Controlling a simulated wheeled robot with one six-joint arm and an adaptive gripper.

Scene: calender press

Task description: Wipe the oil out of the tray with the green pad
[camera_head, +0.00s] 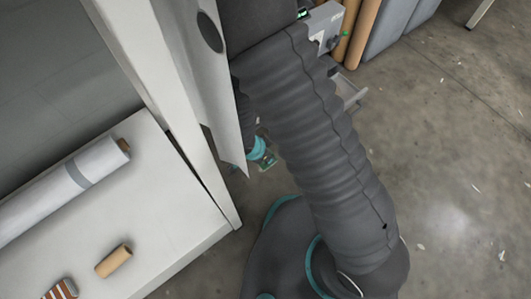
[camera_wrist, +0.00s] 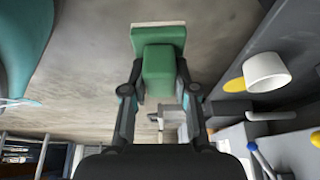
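In the wrist view the green pad (camera_wrist: 158,72) is a green block on a wider green slab with a pale outer layer. My gripper (camera_wrist: 158,88) is shut on the block, with one finger on each side. In the head view a small green part of the pad (camera_head: 268,163) shows low beside the machine, and most of my gripper is hidden by my arm and a white panel. A grey tray-like part (camera_head: 352,92) sticks out by the machine, partly covered by my arm. I cannot tell whether it is the oil tray. No oil is clearly visible.
A white table (camera_head: 175,225) at left holds a white roll (camera_head: 65,188), a cardboard core (camera_head: 113,261) and a striped roll (camera_head: 61,290). Brown rolls (camera_head: 362,30) stand at the back. The wrist view shows a white cup-shaped part (camera_wrist: 266,72) at right. The concrete floor at right is open.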

